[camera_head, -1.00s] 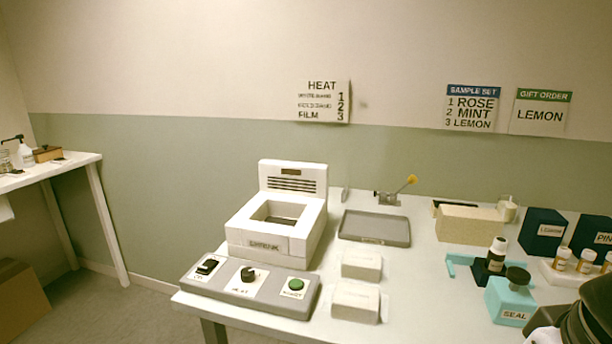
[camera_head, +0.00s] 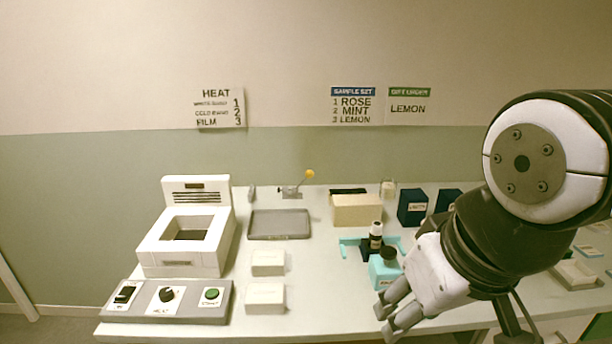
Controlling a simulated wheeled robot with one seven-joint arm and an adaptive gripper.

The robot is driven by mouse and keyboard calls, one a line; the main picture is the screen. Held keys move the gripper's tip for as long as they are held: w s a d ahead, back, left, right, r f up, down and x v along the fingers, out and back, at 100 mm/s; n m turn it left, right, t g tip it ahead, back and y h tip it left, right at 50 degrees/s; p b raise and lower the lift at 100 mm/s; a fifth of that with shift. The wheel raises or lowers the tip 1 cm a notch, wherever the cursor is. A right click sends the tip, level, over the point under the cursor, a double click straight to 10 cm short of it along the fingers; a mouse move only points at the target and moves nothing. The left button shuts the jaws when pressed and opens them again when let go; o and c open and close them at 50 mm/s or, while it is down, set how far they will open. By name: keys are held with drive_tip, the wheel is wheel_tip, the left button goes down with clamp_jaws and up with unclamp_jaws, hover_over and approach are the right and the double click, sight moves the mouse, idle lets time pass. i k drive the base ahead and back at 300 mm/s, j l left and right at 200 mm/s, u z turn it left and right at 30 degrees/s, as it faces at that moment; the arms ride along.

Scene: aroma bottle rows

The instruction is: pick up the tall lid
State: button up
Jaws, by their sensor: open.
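Two pale, box-like pieces that look like lids lie on the white table in front of the grey tray: one farther back (camera_head: 268,263) and one nearer the front (camera_head: 265,297). I cannot tell for sure which is the tall lid; the front one looks slightly larger. My gripper (camera_head: 384,321) is open and empty near the table's front edge. It is to the right of both pieces and apart from them, its fingers pointing down and left.
The white shrink machine (camera_head: 185,240) and its control panel (camera_head: 167,300) stand left. The grey tray (camera_head: 279,224) lies behind the pale pieces. A beige block (camera_head: 357,210), a turquoise seal device (camera_head: 383,272) and a dark box (camera_head: 412,207) stand right. Bare table separates pieces and gripper.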

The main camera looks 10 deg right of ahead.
sight(412, 205)
drive_tip(key=z, duration=0.85)
